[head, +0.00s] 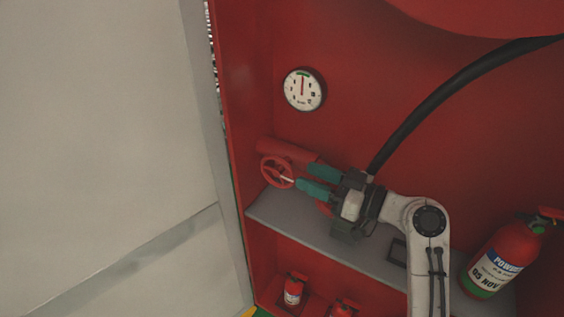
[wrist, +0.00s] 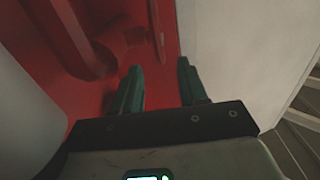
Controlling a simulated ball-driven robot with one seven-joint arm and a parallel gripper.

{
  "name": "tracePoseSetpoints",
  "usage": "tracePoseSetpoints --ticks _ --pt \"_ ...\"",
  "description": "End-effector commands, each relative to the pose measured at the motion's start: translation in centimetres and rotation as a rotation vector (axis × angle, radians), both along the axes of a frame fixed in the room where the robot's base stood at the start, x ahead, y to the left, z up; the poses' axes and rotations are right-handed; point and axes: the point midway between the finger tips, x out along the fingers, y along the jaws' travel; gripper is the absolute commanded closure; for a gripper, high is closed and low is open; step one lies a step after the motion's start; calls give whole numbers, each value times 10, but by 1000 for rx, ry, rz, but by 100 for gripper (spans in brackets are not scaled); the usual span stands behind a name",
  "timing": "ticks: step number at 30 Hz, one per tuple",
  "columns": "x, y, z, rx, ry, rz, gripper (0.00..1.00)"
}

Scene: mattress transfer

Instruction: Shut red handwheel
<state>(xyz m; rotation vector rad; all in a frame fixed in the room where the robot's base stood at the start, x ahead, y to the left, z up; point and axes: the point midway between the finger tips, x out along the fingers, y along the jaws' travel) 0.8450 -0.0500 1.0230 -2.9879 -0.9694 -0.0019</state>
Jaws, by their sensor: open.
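The red handwheel (head: 266,171) sits on a red pipe (head: 283,151) at the left side of the red cabinet, above the grey shelf. My gripper (head: 306,176) is open, its two green fingers pointing left toward the wheel. In the head view the lower fingertip lies close to the wheel's right rim; I cannot tell whether they touch. In the wrist view a thin red upright shape, apparently the wheel seen edge-on (wrist: 157,30), lies beyond the gap between the fingers (wrist: 160,68). No part of the wheel shows between the fingers there.
A round gauge (head: 304,89) is on the back wall above the pipe. A black hose (head: 440,90) runs to the upper right. A fire extinguisher (head: 497,262) stands at right; smaller ones (head: 293,289) are below the grey shelf (head: 300,232). A pale panel (head: 100,130) fills the left.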

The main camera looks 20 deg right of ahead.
Motion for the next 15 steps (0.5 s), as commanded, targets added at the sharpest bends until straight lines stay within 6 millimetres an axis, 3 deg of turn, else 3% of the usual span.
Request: tracePoseSetpoints --ticks 6,15 --pt "33 25 2 1 1 4 57" --pt "58 43 0 0 1 1 57"
